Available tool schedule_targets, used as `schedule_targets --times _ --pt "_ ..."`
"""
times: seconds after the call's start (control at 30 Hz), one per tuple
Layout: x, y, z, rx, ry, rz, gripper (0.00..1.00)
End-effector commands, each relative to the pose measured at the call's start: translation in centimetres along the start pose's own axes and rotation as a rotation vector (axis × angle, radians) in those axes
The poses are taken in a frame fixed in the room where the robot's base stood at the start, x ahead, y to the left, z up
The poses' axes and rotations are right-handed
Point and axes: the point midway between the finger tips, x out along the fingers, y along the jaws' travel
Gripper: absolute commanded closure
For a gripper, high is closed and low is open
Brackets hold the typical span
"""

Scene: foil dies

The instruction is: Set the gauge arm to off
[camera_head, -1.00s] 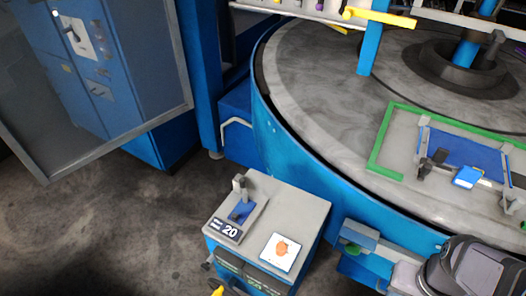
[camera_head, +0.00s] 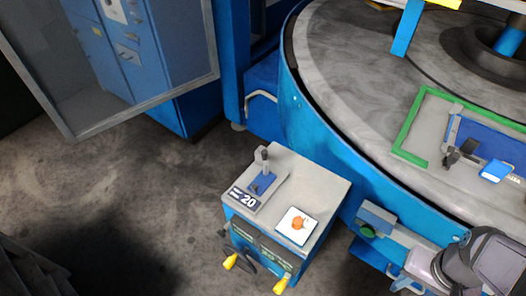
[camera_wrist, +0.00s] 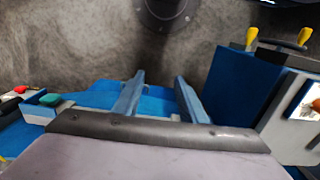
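A small blue cabinet with a grey top (camera_head: 325,182) stands beside the round table. On its top is a device with a blue plate, an upright dark lever (camera_head: 265,158) and a label reading 20 (camera_head: 247,198). It may be the gauge; I cannot read any off mark. My gripper shows in the wrist view (camera_wrist: 160,78) with its two blue-grey fingers apart and nothing between them. It points toward the floor, left of the cabinet's blue side (camera_wrist: 240,85) in that view. My arm is at the lower right of the head view, apart from the lever.
A white card with an orange picture (camera_head: 297,225) lies on the cabinet top. Yellow handles (camera_head: 231,261) stick out from its front. The round table (camera_head: 345,60) carries a green frame (camera_head: 411,125) and a blue panel. A blue locker (camera_head: 150,60) stands back left; the floor between is clear.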

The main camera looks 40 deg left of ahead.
Motion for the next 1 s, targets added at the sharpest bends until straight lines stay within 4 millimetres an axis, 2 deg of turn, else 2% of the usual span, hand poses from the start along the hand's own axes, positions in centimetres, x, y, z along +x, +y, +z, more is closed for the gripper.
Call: schedule_targets --times 0.27,0.3,0.37,0.47,0.57,0.67,0.77,0.87,1.0 --pt "0.0 0.0 0.0 0.0 0.0 0.0 0.62" --pt "0.0 0.0 0.0 0.0 0.0 0.0 0.68" --pt "-0.1 -0.1 -0.1 0.0 0.0 0.0 0.68" --pt "-0.6 -0.4 -0.7 -0.002 0.0 0.0 0.68" --pt "-1.7 -1.4 -2.3 -0.003 0.001 0.0 0.68" --pt "-3.3 -3.3 -4.8 -0.001 0.001 0.0 0.68" --pt "-5.4 -6.3 -7.8 0.003 0.001 0.0 0.68" --pt "-7.4 -10.3 -10.6 0.009 -0.001 0.0 0.68" --pt "-10.0 -16.9 -13.4 0.018 -0.002 0.001 0.68"
